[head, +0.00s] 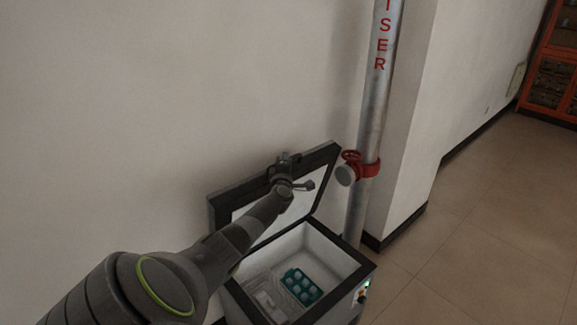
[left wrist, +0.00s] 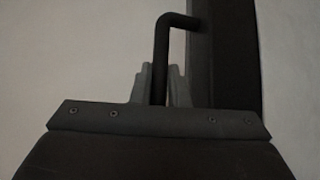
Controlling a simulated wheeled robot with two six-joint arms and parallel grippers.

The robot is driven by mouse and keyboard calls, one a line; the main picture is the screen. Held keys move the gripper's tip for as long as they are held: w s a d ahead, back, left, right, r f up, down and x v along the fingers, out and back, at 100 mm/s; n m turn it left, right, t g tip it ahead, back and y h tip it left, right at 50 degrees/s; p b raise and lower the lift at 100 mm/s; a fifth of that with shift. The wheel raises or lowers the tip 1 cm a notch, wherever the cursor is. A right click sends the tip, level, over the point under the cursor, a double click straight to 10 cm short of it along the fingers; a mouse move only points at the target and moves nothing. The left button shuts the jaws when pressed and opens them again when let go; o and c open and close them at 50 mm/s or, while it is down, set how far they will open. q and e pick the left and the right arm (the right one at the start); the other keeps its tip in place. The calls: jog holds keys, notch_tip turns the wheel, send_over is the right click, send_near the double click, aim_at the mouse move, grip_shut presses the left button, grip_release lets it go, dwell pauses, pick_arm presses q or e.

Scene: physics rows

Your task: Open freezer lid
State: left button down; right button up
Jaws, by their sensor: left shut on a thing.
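The chest freezer (head: 355,255) stands against the wall, with a white inside and dark rims. Its lid (head: 325,161) is raised and tilted back towards the wall, so the inside shows. My left gripper (head: 284,163) is at the lid's upper edge, and my arm hides part of the lid. In the left wrist view my left gripper (left wrist: 166,84) is shut on a dark bent bar, the lid handle (left wrist: 161,60). The lid's dark edge (left wrist: 227,50) runs just right of the handle there. My right gripper is in neither view.
In the freezer lie a teal tray (head: 303,287) and pale packages. A metal riser pipe (head: 376,110) with a red valve (head: 355,160) stands close beside the lid's right end. Open tiled floor (head: 480,235) lies to the right; an orange cabinet (head: 553,70) stands far back.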

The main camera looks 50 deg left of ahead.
pick_arm(q)
jog(key=shift+r, duration=0.1)
jog(key=c, duration=1.7)
grip_release()
jog(key=shift+s+d+p, duration=0.35)
jog(key=shift+p, duration=0.1)
jog(key=p+v, duration=0.2)
jog(key=v, duration=1.4)
jog(key=shift+s+p, duration=0.15)
jog(key=shift+p, duration=0.15)
jog(key=shift+d+f, duration=0.1)
jog(key=shift+f, duration=0.25)
